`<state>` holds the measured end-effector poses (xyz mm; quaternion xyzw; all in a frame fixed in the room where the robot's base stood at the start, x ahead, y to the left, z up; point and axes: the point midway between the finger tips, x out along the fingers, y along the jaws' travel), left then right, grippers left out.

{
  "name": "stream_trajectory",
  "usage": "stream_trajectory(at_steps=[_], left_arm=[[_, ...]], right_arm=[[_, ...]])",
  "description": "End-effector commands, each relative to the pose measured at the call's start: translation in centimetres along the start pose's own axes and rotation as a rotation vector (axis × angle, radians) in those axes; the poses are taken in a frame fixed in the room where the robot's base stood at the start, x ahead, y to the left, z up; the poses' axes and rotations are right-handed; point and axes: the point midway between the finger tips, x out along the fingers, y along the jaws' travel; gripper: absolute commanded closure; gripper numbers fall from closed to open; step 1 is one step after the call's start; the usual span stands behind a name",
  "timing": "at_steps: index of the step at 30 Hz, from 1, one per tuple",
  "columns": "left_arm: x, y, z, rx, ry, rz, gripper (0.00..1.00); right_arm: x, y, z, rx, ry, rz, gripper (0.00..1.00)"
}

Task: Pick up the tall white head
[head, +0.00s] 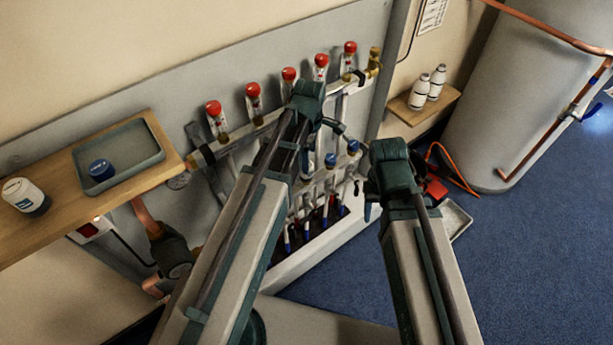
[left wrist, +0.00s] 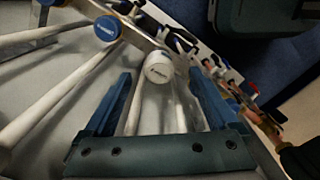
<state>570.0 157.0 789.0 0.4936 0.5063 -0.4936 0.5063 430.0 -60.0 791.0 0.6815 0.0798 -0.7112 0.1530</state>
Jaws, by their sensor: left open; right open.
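In the left wrist view a white round-topped head (left wrist: 158,67) with small print on its face sits at the manifold's lower rail, seen nearly end-on, so its height is hard to judge. My left gripper (left wrist: 160,84) is open, its two blue fingers on either side of this head with gaps showing. In the head view I cannot make this head out; my left arm covers that part. My right gripper (head: 369,206) is open beside the manifold's right end, partly hidden by its own wrist, with nothing seen in it.
Red-topped flow tubes (head: 253,91) line the upper rail. The left shelf (head: 60,225) holds a tray (head: 148,160) and white pot (head: 22,196); the right shelf holds white bottles (head: 419,93).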

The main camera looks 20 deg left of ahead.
Motion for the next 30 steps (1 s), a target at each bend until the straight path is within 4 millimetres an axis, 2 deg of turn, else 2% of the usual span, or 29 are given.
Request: stream_trajectory(at_steps=[1, 3, 14, 25, 30], left_arm=[[1.4, 0.0, 0.0, 0.000, 0.000, 0.000, 0.07], [2.0, 0.0, 0.0, 0.000, 0.000, 0.000, 0.07], [2.6, 0.0, -0.1, 0.000, 0.000, 0.000, 0.07], [6.9, 0.2, -0.7, 0.001, 0.000, 0.000, 0.07], [7.5, 0.2, -0.7, 0.000, 0.000, 0.000, 0.07]], right_arm=[[1.4, -0.1, -0.1, 0.000, 0.000, 0.000, 0.47], [2.0, -0.2, -0.1, 0.000, 0.000, 0.000, 0.47], [2.6, -0.2, -0.1, 0.000, 0.000, 0.000, 0.47], [6.8, -0.7, -0.4, 0.000, 0.000, 0.000, 0.47], [7.5, -0.7, -0.4, 0.000, 0.000, 0.000, 0.47]])
